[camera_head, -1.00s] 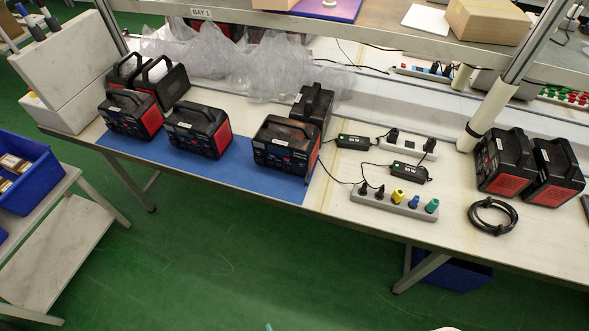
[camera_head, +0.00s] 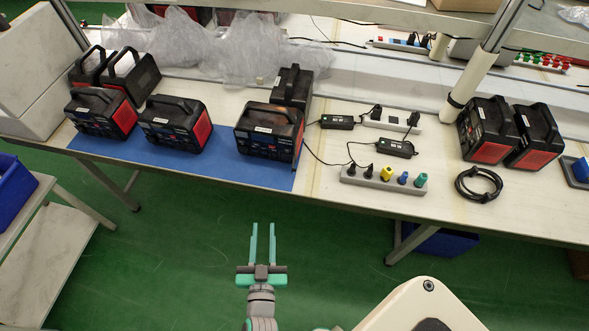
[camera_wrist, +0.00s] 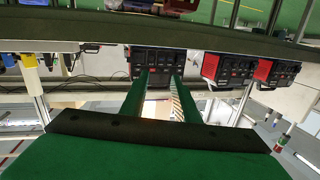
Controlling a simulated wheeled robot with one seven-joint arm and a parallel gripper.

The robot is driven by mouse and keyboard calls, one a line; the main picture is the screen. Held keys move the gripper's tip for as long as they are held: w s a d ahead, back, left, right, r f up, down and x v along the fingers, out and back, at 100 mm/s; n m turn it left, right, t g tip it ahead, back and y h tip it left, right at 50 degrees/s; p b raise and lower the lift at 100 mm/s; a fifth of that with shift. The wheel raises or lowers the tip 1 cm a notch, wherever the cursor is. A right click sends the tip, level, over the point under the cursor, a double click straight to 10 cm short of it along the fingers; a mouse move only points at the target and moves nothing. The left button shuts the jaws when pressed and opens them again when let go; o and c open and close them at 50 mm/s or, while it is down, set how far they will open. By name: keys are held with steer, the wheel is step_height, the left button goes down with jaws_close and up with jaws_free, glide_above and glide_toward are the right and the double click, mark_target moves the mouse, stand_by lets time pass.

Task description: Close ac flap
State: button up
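Several black-and-red power stations stand on the workbench. One (camera_head: 269,133) stands at the right part of the blue mat (camera_head: 232,172), with another (camera_head: 292,87) close behind it. Two more, a middle one (camera_head: 175,124) and a left one (camera_head: 101,112), stand on the mat's left part. No AC flap can be made out at this size. My gripper (camera_head: 263,226) is over the floor in front of the bench, fingers parallel, apart and empty. In the wrist view, which looks upside down, the fingers (camera_wrist: 156,95) point toward a power station (camera_wrist: 157,62), apart from it.
A power strip (camera_head: 384,179) with coloured plugs, black adapters (camera_head: 396,148) and a coiled cable (camera_head: 479,185) lie right of the mat. Two more power stations (camera_head: 487,130) stand further right. Clear plastic wrap (camera_head: 190,45) lies behind. The green floor before the bench is free.

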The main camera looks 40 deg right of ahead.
mark_target(295, 170)
steer(key=shift+w+d+r+m+g+h, duration=0.1)
steer(key=shift+w+d+m+g+h, duration=0.3)
steer(key=shift+w+d, duration=2.25)
steer(key=shift+w+d+r+m+g+h, duration=0.15)
steer(key=shift+w+d+h, duration=0.75)
steer(key=shift+d, duration=3.1)
steer(key=shift+w+d+r+m+g+h, duration=0.1)
steer(key=shift+w+d+m+g+h, duration=0.2)
steer(key=shift+w+d, duration=2.5)
steer(key=shift+s+d, duration=0.55)
jaws_close()
